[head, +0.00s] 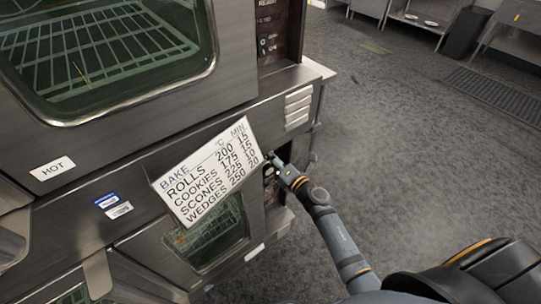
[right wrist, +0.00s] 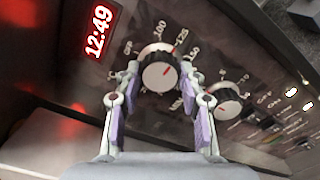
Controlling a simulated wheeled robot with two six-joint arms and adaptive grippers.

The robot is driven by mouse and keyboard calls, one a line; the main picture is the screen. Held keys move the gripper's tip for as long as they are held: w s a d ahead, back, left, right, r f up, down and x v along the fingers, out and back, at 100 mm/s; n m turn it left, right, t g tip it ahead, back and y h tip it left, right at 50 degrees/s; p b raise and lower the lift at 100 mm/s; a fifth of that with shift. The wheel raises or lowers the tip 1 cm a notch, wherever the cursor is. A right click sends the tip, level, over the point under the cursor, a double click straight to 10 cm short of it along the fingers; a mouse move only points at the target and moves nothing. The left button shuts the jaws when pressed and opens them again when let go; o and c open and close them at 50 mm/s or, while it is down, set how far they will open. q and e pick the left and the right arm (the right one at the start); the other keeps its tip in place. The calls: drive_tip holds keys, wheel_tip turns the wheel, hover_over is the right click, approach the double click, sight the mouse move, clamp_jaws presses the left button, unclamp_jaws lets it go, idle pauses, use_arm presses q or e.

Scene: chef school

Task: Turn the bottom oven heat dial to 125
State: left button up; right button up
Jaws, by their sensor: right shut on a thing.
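The heat dial (right wrist: 158,74) shows in the right wrist view as a round knob with a pale face, a dark ridged rim and a red mark. The mark points to the upper right, towards the printed 125 and 150; the exact reading is hard to tell. My right gripper (right wrist: 162,80) has a finger on each side of the dial and is shut on it. In the head view my right gripper (head: 275,162) is at the lower oven's control panel, right of the recipe sign; the dial is hidden there. My left gripper is not in view.
A second, smaller knob (right wrist: 228,100) sits right of the dial, with switches farther right. A red clock display (right wrist: 99,32) reads 12:49. The recipe sign (head: 208,172) hangs in front of the lower oven (head: 205,235). Open floor (head: 400,150) lies to the right.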

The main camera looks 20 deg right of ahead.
drive_tip(key=o, duration=1.2)
drive_tip(key=shift+c, duration=0.2)
drive_tip(key=v, duration=1.2)
